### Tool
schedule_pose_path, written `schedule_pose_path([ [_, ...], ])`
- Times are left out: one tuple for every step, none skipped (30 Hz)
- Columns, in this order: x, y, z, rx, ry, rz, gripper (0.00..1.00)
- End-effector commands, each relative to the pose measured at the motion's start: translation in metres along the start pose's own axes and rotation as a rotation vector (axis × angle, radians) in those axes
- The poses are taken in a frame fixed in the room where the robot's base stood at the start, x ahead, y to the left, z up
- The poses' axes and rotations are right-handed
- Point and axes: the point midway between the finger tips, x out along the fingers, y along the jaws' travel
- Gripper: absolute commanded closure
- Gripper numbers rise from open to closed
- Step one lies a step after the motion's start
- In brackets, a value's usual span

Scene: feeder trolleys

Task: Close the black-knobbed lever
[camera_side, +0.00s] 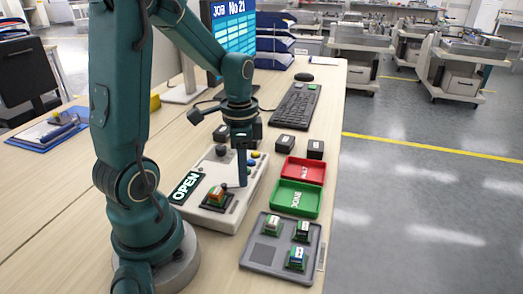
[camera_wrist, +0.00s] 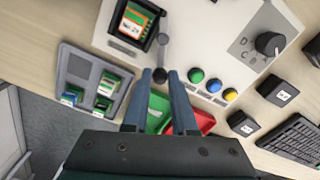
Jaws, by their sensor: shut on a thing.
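The lever's black knob (camera_wrist: 160,75) sits between the fingertips of my gripper (camera_wrist: 160,78) in the wrist view. The lever's short arm leads from the knob toward the upper part of the pale test box (camera_wrist: 110,42). My gripper also shows in the side view (camera_side: 243,183), low over the box's right part, and its fingers are shut on the knob. The knob is hidden there. A green and orange module (camera_wrist: 135,22) sits in the black socket, left of the lever; it also shows in the side view (camera_side: 216,196). A sign (camera_side: 186,187) beside the box reads OPEN.
A black dial (camera_wrist: 270,43) and green, blue and yellow buttons (camera_wrist: 213,86) lie right of the lever. A red tray (camera_side: 318,162), a green tray (camera_side: 276,199) and a grey tray (camera_side: 262,274) with several modules stand nearby. Small black boxes (camera_side: 284,143) and a keyboard (camera_side: 296,107) lie beyond.

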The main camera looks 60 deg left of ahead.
Motion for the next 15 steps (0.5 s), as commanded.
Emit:
schedule_pose_path([
  [0.0, -0.001, 0.0, -0.027, 0.0, 0.001, 1.0],
  [0.0, -0.002, 0.0, -0.043, 0.0, 0.002, 1.0],
  [0.0, -0.003, 0.0, -0.07, 0.0, 0.002, 1.0],
  [0.0, -0.004, 0.0, -0.09, 0.0, 0.002, 1.0],
  [0.0, -0.005, 0.0, -0.113, 0.0, 0.002, 1.0],
  [0.0, -0.006, 0.001, -0.145, 0.0, 0.002, 1.0],
  [0.0, -0.007, 0.001, -0.17, 0.0, 0.002, 1.0],
  [0.0, -0.008, 0.001, -0.196, 0.0, 0.002, 1.0],
  [0.0, -0.01, 0.001, -0.233, 0.0, 0.002, 1.0],
  [0.0, -0.011, 0.002, -0.262, 0.0, 0.002, 1.0],
  [0.0, -0.012, 0.002, -0.291, 0.0, 0.002, 1.0],
  [0.0, -0.013, 0.003, -0.33, 0.0, 0.002, 1.0],
  [0.0, -0.015, 0.003, -0.358, 0.0, 0.002, 1.0],
  [0.0, -0.016, 0.003, -0.386, 0.0, 0.002, 1.0],
  [0.0, -0.017, 0.004, -0.424, 0.0, 0.002, 1.0],
])
